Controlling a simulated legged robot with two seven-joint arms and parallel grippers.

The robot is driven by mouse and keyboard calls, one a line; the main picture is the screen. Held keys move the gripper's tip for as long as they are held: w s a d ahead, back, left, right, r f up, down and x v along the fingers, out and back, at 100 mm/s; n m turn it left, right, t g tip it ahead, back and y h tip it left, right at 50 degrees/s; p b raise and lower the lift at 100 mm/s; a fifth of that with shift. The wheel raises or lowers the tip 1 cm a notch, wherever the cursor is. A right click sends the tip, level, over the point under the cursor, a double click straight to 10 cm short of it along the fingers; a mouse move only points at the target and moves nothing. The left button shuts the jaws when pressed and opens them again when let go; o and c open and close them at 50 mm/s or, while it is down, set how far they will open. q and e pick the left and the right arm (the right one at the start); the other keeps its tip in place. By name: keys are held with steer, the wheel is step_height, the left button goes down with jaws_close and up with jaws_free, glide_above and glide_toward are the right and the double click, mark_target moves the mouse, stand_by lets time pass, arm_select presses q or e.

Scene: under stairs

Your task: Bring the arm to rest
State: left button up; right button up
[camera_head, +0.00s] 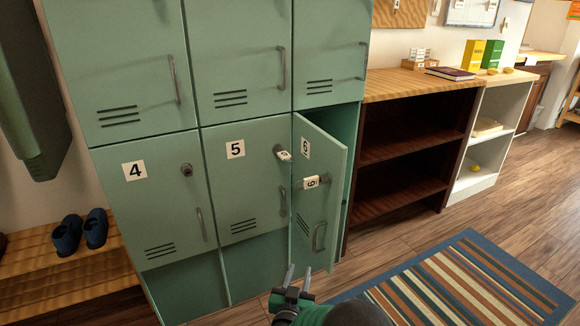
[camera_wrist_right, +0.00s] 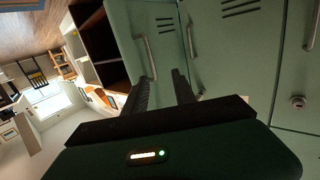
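My right gripper (camera_head: 298,282) is at the bottom middle of the head view, in front of and below the green locker door 6 (camera_head: 320,205). Its two fingers are apart with nothing between them; the right wrist view also shows the gripper (camera_wrist_right: 162,82) open and empty, with green locker fronts beyond. Door 6 stands ajar, with a key tag marked 6 (camera_head: 311,182) at its lock. Another tag (camera_head: 284,155) hangs at the lock of locker door 5 (camera_head: 245,180). Locker door 4 (camera_head: 150,205) is shut. My left gripper is not in view.
A striped rug (camera_head: 470,280) lies on the wooden floor at the lower right. Dark shelves (camera_head: 410,145) stand right of the lockers, with a book (camera_head: 450,73) on top. Blue shoes (camera_head: 67,236) sit on a slatted bench (camera_head: 75,275) at left.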

steer(key=s+d+f+n+g+y, duration=0.1)
steer(key=s+d+g, duration=0.4)
steer(key=s, duration=0.5)
steer(key=s+d+n+g+y, duration=0.1)
steer(key=s+d+g, duration=0.4)
steer(key=s, duration=0.4)
steer(key=s+d+f+n+g+y, duration=0.15)
steer(key=s+d+g, duration=0.35)
steer(key=s, duration=0.5)
step_height(320, 180, up, 38)
steer(key=d+t+p, duration=0.1)
steer(key=p, duration=3.6)
steer(key=shift+s+d+f+m, duration=0.25)
steer(key=shift+s+m, duration=0.2)
steer(key=shift+r, duration=0.1)
